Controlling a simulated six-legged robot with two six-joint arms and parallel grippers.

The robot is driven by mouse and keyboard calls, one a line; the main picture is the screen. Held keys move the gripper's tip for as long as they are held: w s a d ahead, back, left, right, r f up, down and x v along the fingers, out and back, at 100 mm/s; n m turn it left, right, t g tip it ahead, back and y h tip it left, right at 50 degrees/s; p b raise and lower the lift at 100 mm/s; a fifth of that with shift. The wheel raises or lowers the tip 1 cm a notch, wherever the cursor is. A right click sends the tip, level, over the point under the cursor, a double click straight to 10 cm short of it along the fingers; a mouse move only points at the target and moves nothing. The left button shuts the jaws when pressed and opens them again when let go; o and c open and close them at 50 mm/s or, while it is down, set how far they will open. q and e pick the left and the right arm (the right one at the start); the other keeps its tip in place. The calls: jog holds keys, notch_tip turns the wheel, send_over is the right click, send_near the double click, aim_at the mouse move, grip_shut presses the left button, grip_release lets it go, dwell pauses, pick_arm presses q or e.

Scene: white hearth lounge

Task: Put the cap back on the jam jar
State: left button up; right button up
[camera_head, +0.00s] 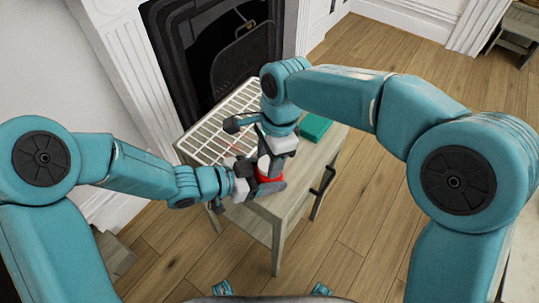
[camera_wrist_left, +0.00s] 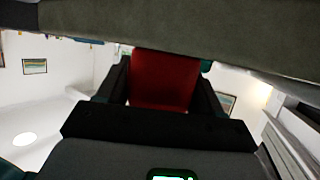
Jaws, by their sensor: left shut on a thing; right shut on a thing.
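The red body of what looks like the jam jar (camera_head: 268,179) is at the front of the small table, mostly covered by my grippers. My left gripper (camera_head: 257,186) comes in from the left, low down, and is shut on it. In the left wrist view the red jar (camera_wrist_left: 163,80) fills the gap between the two dark fingers. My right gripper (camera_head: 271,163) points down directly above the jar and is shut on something. The cap is not clearly visible; the right gripper hides what it holds. I cannot tell whether cap and jar touch.
The pale wooden table (camera_head: 285,208) carries a white wire rack (camera_head: 215,135) at the left and a teal box (camera_head: 315,128) at the back right. A dark handle (camera_head: 324,180) sticks out at its right side. A fireplace (camera_head: 225,50) stands behind.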

jog(key=shift+f, duration=0.2)
jog(key=m+t, duration=0.1)
jog(key=m, duration=0.5)
jog(key=shift+m, duration=0.4)
jog(key=o, duration=1)
jog(key=shift+r, duration=2.2)
